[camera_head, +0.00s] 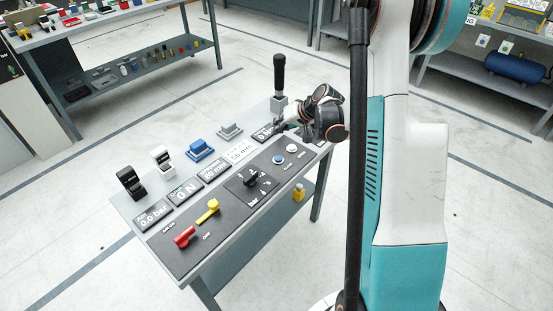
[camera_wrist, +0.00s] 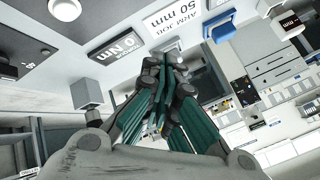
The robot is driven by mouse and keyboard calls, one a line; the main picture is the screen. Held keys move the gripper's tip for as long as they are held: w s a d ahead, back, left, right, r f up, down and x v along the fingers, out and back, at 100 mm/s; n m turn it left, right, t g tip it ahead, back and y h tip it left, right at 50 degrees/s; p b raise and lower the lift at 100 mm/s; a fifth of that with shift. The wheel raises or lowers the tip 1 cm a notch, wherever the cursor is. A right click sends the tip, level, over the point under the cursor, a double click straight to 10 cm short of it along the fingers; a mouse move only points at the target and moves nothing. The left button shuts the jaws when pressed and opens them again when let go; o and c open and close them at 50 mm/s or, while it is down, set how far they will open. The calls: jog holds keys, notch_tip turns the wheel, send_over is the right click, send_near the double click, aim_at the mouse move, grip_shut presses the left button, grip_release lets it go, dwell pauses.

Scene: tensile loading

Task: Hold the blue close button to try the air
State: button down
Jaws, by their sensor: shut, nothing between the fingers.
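The blue close button (camera_head: 279,160) is a small round cap on the right part of the dark sloping control panel (camera_head: 222,224) in the head view. A white button (camera_head: 291,148) sits just behind it. My gripper (camera_head: 291,127) is over the far right end of the console, beyond both buttons and apart from the blue one. Its fingers are shut and empty. In the wrist view, the closed dark and green fingers (camera_wrist: 169,62) fill the middle. I cannot make out the blue button there.
A black-handled lever (camera_head: 279,78) stands upright close to my gripper. A black dial (camera_head: 251,178), a yellow lever (camera_head: 208,212) and a red lever (camera_head: 185,236) are on the panel. Grey, blue, white and black blocks line the back edge.

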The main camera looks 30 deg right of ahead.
aim_at(280, 157)
jog(key=shift+d+f, duration=0.3)
jog(key=shift+f, duration=0.25)
jog(key=shift+d+f, duration=0.3)
jog(key=shift+f, duration=0.2)
jog(key=shift+f+b, duration=2.9)
jog(key=shift+f, duration=1.5)
jog(key=shift+f, duration=0.15)
jog(key=shift+f+b, duration=0.3)
jog(key=shift+b, duration=0.2)
jog(key=shift+f+b, duration=0.45)
jog(key=shift+f, duration=0.05)
jog(key=shift+r, duration=0.1)
jog(key=shift+r+p, duration=0.5)
jog(key=shift+r, duration=0.4)
